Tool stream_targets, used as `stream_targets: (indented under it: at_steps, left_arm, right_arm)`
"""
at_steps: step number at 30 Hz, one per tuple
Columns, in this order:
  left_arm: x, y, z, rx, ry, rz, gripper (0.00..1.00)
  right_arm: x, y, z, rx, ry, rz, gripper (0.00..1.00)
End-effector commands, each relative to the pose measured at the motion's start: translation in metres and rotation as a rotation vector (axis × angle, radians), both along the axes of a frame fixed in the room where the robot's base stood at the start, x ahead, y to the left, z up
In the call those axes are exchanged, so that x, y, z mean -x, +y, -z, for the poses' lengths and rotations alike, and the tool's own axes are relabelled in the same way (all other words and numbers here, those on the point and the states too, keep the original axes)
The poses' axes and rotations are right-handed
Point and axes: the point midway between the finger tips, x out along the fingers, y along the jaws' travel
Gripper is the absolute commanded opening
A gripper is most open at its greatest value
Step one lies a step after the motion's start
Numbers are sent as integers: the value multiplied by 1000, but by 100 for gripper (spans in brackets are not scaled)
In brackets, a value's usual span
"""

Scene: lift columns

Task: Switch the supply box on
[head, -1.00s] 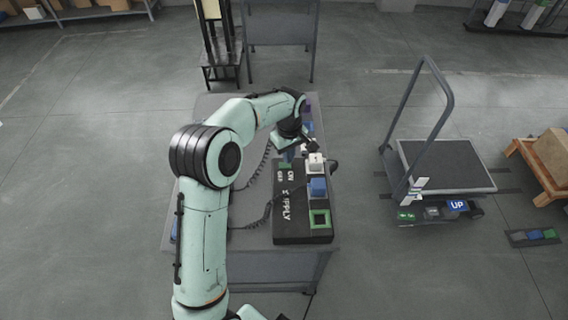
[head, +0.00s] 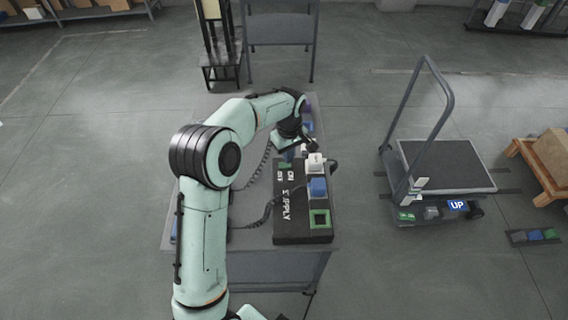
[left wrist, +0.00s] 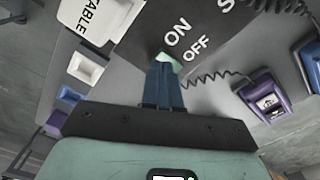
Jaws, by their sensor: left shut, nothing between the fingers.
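The supply box (head: 296,225) is a black box lettered SUPPLY on the grey table, with ON and OFF marks at its far left end. A small green switch (head: 285,164) sits beside these marks. It also shows as a pale green piece in the left wrist view (left wrist: 171,63), next to ON and OFF. My left gripper (head: 288,156) points down over that end of the box. In the left wrist view its blue fingers (left wrist: 163,68) are shut and empty, with their tips at the switch and partly hiding it. I cannot tell whether they touch. My right gripper is out of view.
The box carries a white plug (head: 315,162), a blue plug (head: 318,187) and an open green-framed socket (head: 320,219). Coiled cables lie left of the box. A purple hand control (left wrist: 265,95) lies near the fingers. A platform cart (head: 445,165) stands right; floor lies clear between.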

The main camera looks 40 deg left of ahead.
Motion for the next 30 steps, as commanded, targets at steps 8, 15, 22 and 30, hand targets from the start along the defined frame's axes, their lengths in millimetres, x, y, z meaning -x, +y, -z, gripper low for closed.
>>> stream_targets:
  at_steps: [8, 15, 22, 30]
  left_arm:
    - [0, 0, 3, 0, 0, 0, 0]
    - [0, 0, 6, 0, 1, 0, 0]
    - [0, 0, 10, 0, 0, 0, 0]
    - [0, 0, 14, 0, 0, 0, 0]
  right_arm:
    - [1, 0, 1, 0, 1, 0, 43]
    - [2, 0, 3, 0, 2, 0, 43]
    - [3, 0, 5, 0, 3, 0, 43]
    - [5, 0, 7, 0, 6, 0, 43]
